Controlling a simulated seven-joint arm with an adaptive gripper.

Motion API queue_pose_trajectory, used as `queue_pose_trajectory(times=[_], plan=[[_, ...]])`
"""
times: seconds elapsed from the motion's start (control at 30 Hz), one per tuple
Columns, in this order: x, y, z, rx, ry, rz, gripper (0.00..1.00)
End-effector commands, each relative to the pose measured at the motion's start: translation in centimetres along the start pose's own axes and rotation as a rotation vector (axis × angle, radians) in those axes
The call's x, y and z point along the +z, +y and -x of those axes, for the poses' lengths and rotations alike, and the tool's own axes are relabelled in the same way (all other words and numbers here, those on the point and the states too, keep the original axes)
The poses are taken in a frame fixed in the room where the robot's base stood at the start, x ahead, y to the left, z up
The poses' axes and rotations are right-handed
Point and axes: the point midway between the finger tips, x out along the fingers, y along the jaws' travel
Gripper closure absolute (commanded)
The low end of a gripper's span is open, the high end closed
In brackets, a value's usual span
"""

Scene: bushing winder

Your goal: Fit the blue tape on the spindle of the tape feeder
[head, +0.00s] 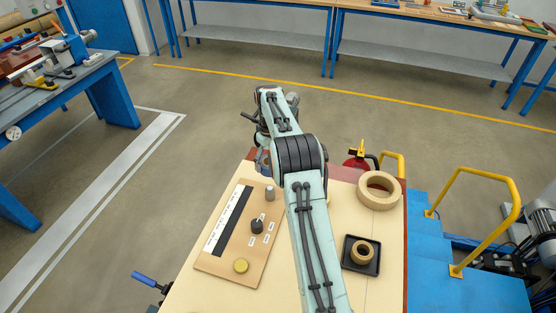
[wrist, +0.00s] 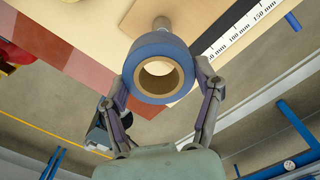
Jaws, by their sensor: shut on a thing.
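My gripper (wrist: 163,92) is shut on the blue tape (wrist: 160,53), a wide blue roll with a tan core. Its fingers press the roll from two sides, and the open core faces the wrist camera. In the head view my arm mostly hides the roll and the gripper, at the far edge of the table. A short grey peg (wrist: 162,23) shows just beyond the roll in the wrist view; it stands near the board's far right corner in the head view (head: 270,193). I cannot tell for sure which part is the tape feeder's spindle.
Right of my arm are a large tan ring (head: 379,190) and a black tray (head: 374,266) with a smaller tan roll. A blue bench (head: 95,75) with machinery stands left.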

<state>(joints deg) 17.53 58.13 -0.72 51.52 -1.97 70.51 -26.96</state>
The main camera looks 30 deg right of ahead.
Motion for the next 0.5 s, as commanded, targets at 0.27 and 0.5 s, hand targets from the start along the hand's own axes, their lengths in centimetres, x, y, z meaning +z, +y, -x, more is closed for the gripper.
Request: queue_pose_trajectory(times=[0.27,0.5], plan=[[0.19,-0.51,-1.38,0.002,0.002,0.007,0.71],[0.25,-0.46,-1.38,0.003,0.003,0.006,0.71]])
